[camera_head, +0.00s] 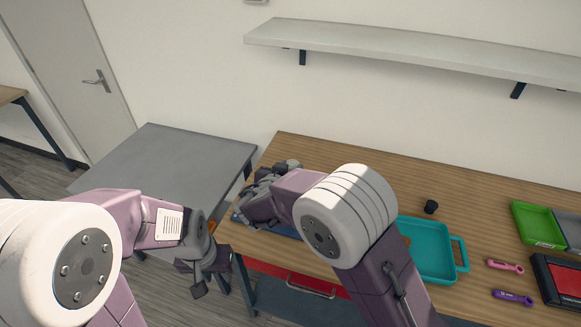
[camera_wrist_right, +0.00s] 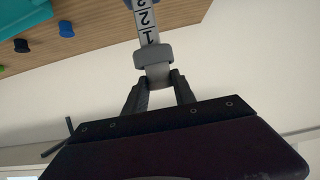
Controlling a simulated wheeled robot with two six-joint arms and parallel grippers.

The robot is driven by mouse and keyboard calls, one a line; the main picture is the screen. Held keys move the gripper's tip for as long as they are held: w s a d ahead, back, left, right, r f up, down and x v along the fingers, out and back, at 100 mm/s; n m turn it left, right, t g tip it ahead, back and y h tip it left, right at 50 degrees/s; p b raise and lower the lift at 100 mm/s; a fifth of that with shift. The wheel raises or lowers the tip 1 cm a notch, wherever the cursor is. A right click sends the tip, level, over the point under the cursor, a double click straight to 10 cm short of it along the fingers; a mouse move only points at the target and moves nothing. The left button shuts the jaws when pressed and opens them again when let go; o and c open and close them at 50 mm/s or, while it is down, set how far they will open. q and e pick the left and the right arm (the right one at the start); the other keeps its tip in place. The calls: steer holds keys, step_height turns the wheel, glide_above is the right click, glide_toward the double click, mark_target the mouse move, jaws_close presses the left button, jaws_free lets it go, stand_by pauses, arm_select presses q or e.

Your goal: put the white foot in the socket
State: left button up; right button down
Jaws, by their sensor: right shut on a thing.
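My right gripper (camera_wrist_right: 158,84) is shut on a grey ring-shaped piece (camera_wrist_right: 153,58). A white strip with black numerals (camera_wrist_right: 147,22) runs out from it over the wooden table. In the head view the right gripper (camera_head: 262,190) is over the table's left end, and my arm hides much of what is there. My left gripper (camera_head: 200,275) hangs in front of the table's left end; its fingers are too unclear to judge. I cannot make out a white foot or a socket.
The wooden table (camera_head: 480,192) carries a teal tray (camera_head: 462,252), a black cap (camera_head: 431,207), a green tray (camera_head: 535,222), pink (camera_head: 505,265) and purple (camera_head: 512,297) tools and a red-black case (camera_head: 568,280). A grey table (camera_head: 165,165) stands left. A shelf (camera_head: 400,42) is above.

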steer(key=shift+s+f+b, duration=0.1)
steer(key=shift+f+b, duration=0.1)
steer(key=shift+b, duration=0.2)
steer(key=c, duration=1)
jaws_free()
steer(key=shift+c, duration=0.2)
steer(key=shift+r, duration=0.1)
steer(key=shift+r+p, duration=0.35)
steer(key=shift+p, duration=0.25)
steer(key=v, duration=0.1)
steer(key=b+v, duration=0.2)
steer(key=shift+s+a+f, duration=0.15)
steer(key=shift+s+f, duration=0.1)
steer(key=shift+s, duration=0.05)
steer(key=b, duration=0.1)
glide_toward(290, 169)
steer(key=shift+v, duration=0.95)
